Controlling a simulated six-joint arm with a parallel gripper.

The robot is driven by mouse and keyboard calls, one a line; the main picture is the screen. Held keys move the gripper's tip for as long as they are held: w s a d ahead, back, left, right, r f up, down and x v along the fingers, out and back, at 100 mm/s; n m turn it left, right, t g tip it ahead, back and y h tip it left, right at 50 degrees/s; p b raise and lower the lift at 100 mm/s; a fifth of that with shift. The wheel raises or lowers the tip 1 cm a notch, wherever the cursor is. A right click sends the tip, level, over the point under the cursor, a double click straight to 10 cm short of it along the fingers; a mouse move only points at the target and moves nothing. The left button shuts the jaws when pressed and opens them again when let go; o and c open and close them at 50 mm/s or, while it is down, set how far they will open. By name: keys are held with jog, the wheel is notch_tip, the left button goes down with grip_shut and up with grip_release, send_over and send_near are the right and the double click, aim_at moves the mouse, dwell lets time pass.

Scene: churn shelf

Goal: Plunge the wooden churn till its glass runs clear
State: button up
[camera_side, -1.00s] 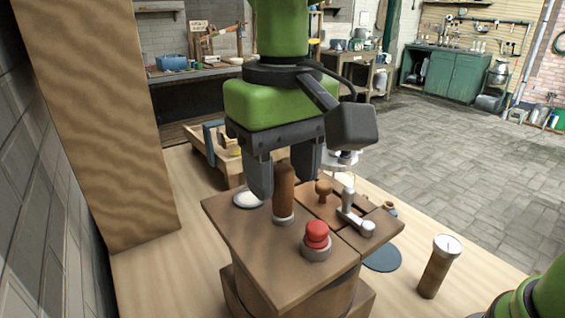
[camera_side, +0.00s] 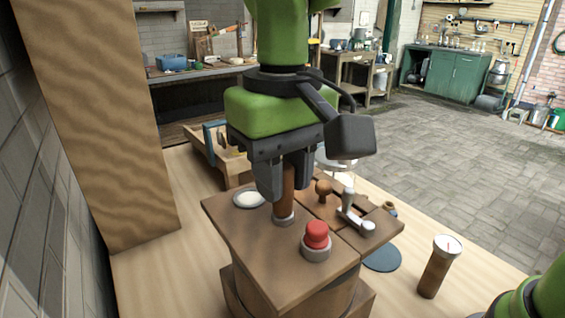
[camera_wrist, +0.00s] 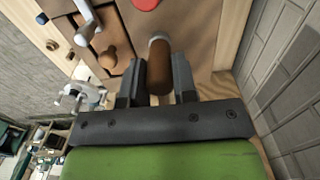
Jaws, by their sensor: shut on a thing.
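The wooden churn (camera_side: 262,262) stands on the pale table with a flat square lid. A brown upright plunger handle (camera_side: 288,186) rises from a light collar on the lid. My gripper (camera_side: 288,192) is shut on this handle, one finger on each side. In the wrist view the handle (camera_wrist: 159,68) sits between the two dark fingers. The lid also carries a white disc (camera_side: 249,199), perhaps the glass, though I cannot tell if it is clear. A red button (camera_side: 317,236), a wooden knob (camera_side: 323,191) and a grey crank (camera_side: 355,215) are on the lid too.
A wooden tray (camera_side: 217,160) with items lies behind the churn. A tall wooden panel (camera_side: 98,120) stands at left. A brown post with a white dial (camera_side: 447,246) and a blue-grey disc (camera_side: 382,258) are at right. A small brown jar (camera_side: 389,209) stands nearby.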

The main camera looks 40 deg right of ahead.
jog(key=shift+r, duration=2.65)
jog(key=shift+f, duration=2.7)
jog(key=shift+r, duration=2.7)
